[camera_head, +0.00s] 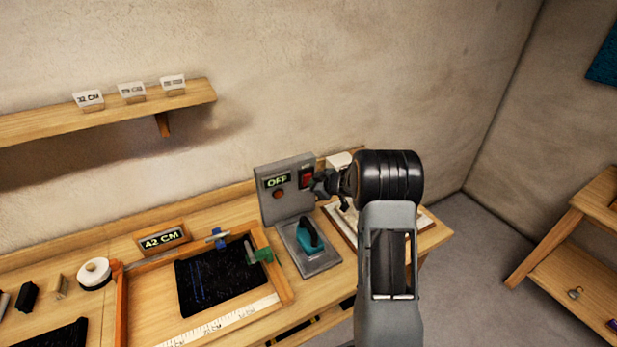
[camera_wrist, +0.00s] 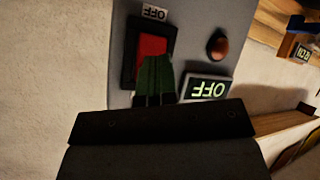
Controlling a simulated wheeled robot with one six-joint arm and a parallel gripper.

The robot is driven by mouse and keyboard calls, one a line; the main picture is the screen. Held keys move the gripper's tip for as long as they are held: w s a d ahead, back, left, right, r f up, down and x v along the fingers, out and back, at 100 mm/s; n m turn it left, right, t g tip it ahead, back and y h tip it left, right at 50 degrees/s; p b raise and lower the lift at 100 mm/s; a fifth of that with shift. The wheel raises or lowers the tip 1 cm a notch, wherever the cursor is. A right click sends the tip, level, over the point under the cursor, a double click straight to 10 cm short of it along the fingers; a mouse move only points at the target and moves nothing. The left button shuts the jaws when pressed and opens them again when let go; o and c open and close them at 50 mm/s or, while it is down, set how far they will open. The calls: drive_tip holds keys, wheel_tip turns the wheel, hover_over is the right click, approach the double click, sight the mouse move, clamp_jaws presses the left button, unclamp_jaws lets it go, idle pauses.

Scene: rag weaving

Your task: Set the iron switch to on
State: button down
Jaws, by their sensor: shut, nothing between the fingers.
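The iron switch (camera_head: 306,177) is a red rocker in a black frame on a grey upright panel (camera_head: 287,206). In the wrist view the red rocker (camera_wrist: 152,47) shows with an OFF label beside its frame. The panel's display (camera_head: 277,181) reads OFF, and so does the wrist view's display (camera_wrist: 207,89). My gripper (camera_head: 318,183) is shut and empty, with its green fingertips (camera_wrist: 154,60) right at the rocker, covering part of it. I cannot tell whether they touch it. The teal iron (camera_head: 309,237) rests on a grey plate (camera_head: 318,262) below the panel.
A round indicator (camera_head: 279,194) sits under the display. On the bench, a wooden loom frame (camera_head: 286,290) with dark cloth stands left of the iron. A white-and-wood board (camera_head: 341,224) lies behind my arm. A wall shelf (camera_head: 60,122) holds small cards at upper left.

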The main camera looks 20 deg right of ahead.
drive_tip(key=shift+w+a+r+p, duration=0.1)
drive_tip(key=shift+w+p, duration=0.4)
drive_tip(key=shift+w, duration=0.15)
idle(0.9)
drive_tip(key=shift+s, duration=0.15)
drive_tip(key=shift+s, duration=0.75)
drive_tip(key=shift+f, duration=0.2)
drive_tip(key=shift+s+d+f+b, duration=0.15)
drive_tip(key=shift+s+b, duration=0.1)
drive_tip(key=shift+s, duration=0.55)
drive_tip(key=shift+s+d+f+b, duration=0.1)
drive_tip(key=shift+s+f+b, duration=0.1)
drive_tip(key=shift+s, duration=0.65)
drive_tip(key=shift+s+d+f+b, duration=0.15)
drive_tip(key=shift+s+b, duration=0.1)
drive_tip(key=shift+s, duration=0.55)
